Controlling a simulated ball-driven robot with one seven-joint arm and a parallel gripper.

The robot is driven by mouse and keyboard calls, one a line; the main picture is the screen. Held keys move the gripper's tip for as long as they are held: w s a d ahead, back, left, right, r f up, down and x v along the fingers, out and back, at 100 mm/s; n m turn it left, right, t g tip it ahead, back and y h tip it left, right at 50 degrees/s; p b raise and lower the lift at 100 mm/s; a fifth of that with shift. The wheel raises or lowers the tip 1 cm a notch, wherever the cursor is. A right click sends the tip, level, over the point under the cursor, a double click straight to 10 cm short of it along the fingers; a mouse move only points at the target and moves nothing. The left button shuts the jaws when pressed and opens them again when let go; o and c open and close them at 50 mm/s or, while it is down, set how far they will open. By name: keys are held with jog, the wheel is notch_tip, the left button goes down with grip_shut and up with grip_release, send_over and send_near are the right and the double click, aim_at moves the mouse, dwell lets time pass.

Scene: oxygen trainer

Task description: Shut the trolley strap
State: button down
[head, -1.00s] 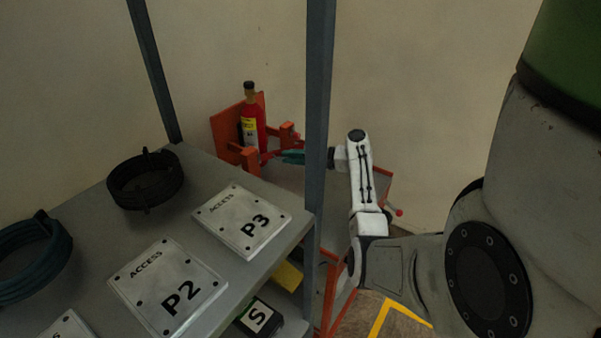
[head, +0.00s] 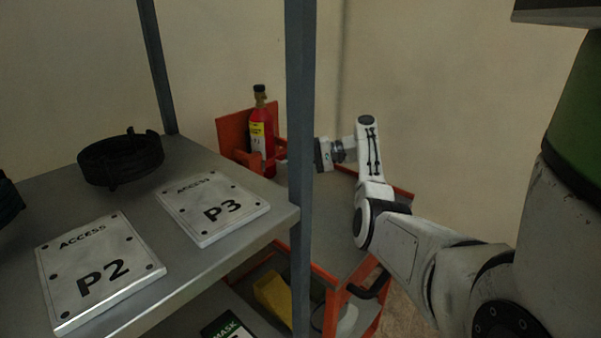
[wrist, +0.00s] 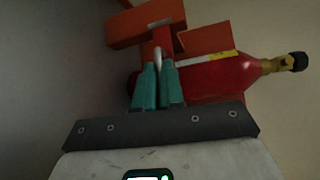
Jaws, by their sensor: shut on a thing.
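The orange trolley (head: 232,132) stands behind the shelf, with a red cylinder (head: 261,138) upright against its back plate. In the wrist view the cylinder (wrist: 215,74) lies across the picture, its brass neck and black cap to the right. The red strap (wrist: 162,38) runs up from between my fingertips, beside orange trolley blocks. My gripper (wrist: 158,76) has its teal fingers close together, shut on the strap's pale end. In the head view the shelf post hides most of my fingers. I cannot tell whether the strap touches its catch.
A grey shelf post (head: 300,170) stands between the head camera and my gripper. A yellow item (head: 273,298) lies lower down. A wall is behind the trolley.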

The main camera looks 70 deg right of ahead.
jog(key=shift+w+d+y+b, duration=0.1)
jog(key=shift+w+y+b, duration=0.1)
jog(key=shift+y+b, duration=0.35)
jog(key=c, duration=1.4)
grip_release()
jog(key=shift+w+d+f, duration=0.1)
jog(key=shift+f, duration=0.05)
jog(key=shift+o, duration=0.7)
jog(key=shift+h, duration=0.35)
jog(key=b+v, duration=0.1)
jog(key=v, duration=1)
